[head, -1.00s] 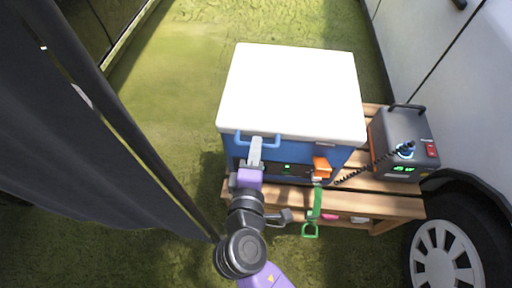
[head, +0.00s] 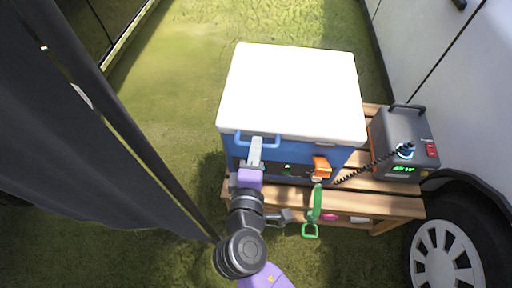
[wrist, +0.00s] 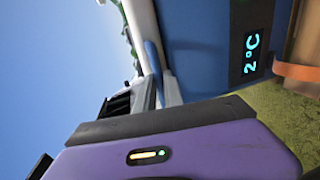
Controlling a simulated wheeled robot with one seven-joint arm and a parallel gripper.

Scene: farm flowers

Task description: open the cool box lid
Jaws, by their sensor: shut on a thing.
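The cool box has a blue body (head: 338,158) and a white lid (head: 290,92), and the lid lies closed on it. A blue handle (head: 258,139) sticks out from the lid's front edge at the left. My gripper (head: 256,146) is at this handle, shut on it. In the wrist view the handle (wrist: 152,60) shows beside the gripper fingers (wrist: 150,92), and the blue front carries a display (wrist: 256,42) reading 2°C. An orange latch (head: 321,166) sits on the box front at the right. The exact finger contact is partly hidden.
The box stands on a slatted wooden bench (head: 385,204). A grey power unit (head: 405,140) with a coiled cable stands at the right, beside a white vehicle (head: 450,80). Dark fabric (head: 80,140) fills the left. Grass lies behind.

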